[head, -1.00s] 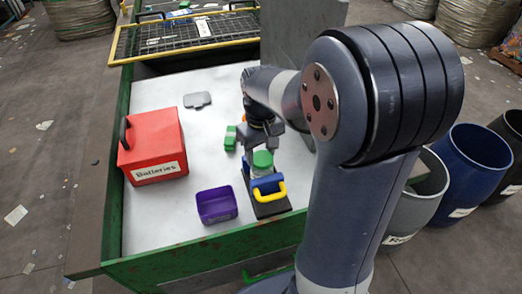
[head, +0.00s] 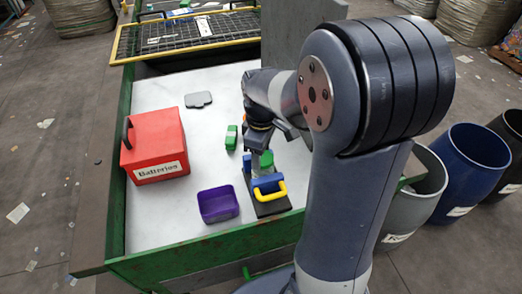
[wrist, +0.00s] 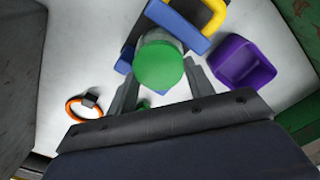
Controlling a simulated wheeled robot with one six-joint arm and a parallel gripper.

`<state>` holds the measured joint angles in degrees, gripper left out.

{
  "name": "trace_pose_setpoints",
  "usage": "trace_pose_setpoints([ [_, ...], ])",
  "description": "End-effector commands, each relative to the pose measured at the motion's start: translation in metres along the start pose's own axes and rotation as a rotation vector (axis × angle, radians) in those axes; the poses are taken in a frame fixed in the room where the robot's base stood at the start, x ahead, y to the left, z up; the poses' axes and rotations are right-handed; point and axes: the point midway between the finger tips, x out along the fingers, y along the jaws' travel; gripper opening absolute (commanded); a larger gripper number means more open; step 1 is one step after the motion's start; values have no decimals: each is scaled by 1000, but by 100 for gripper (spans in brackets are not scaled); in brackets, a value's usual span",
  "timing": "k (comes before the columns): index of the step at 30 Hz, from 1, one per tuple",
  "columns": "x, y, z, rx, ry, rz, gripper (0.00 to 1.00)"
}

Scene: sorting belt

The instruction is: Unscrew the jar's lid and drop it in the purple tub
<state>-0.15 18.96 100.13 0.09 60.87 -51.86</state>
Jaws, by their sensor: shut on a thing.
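A jar with a green lid (head: 266,158) stands in a blue-jawed clamp (head: 268,184) with a yellow handle, on a dark base. In the wrist view the green lid (wrist: 160,65) lies between the finger ends, with a little of the clear jar (wrist: 158,37) showing beyond it. My gripper (wrist: 162,82) is shut on the lid, one finger on each side. In the head view my arm partly covers the gripper and jar. The purple tub (head: 218,205) is empty and stands left of the clamp; it also shows in the wrist view (wrist: 243,62).
A red Batteries box (head: 154,146) stands at the left of the white table (head: 185,215). The wrist view shows an orange ring (wrist: 69,112). Open table lies between box and clamp.

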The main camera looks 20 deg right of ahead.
Motion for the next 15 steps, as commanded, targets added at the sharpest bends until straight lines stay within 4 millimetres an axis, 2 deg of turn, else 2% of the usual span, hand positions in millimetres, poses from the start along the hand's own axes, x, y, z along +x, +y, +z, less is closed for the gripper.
trace_pose_setpoints([
  [7, 3, 0, 2, -256, -7, -3, 29],
  [15, 3, 1, 2, -312, -5, 0, 29],
])
